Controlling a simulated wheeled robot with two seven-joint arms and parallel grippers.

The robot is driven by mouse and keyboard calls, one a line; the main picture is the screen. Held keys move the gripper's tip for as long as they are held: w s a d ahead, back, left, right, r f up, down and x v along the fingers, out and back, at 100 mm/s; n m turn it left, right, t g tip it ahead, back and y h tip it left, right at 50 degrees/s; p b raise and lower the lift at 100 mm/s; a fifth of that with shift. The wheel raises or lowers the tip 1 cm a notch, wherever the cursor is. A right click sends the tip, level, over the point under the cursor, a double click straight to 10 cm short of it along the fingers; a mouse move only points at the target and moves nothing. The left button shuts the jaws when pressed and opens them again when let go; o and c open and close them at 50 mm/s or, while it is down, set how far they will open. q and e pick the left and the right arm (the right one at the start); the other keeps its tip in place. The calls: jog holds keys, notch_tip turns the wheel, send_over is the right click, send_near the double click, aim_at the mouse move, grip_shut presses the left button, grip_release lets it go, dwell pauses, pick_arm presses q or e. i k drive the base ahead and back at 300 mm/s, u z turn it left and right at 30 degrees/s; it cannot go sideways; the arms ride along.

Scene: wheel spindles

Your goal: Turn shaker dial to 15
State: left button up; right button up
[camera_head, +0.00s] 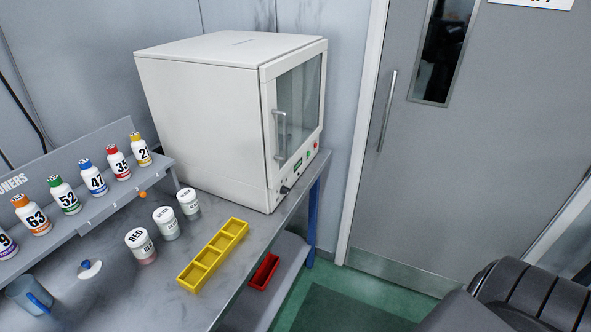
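A white box-shaped machine (200,105) with a glass door stands at the back of the metal bench; it may be the shaker. Its control strip below the door holds a small dark knob (285,190), which may be the dial, a small green display (297,165), a green button (308,154) and a red button (315,145). The strip is seen at a steep angle, and the knob's setting is too small to read. The door looks closed, with a vertical handle (281,135). Neither gripper's fingers are in view.
A yellow divided tray (213,255) and several white jars (140,245) stand on the bench (125,300). Numbered bottles (67,196) line a grey rack at left. A blue-handled jug (30,296) is at lower left. A red bin (264,271) sits below.

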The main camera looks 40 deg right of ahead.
aim_at(286, 190)
jog(key=z, duration=2.95)
jog(key=i, duration=2.65)
jog(key=u, duration=2.7)
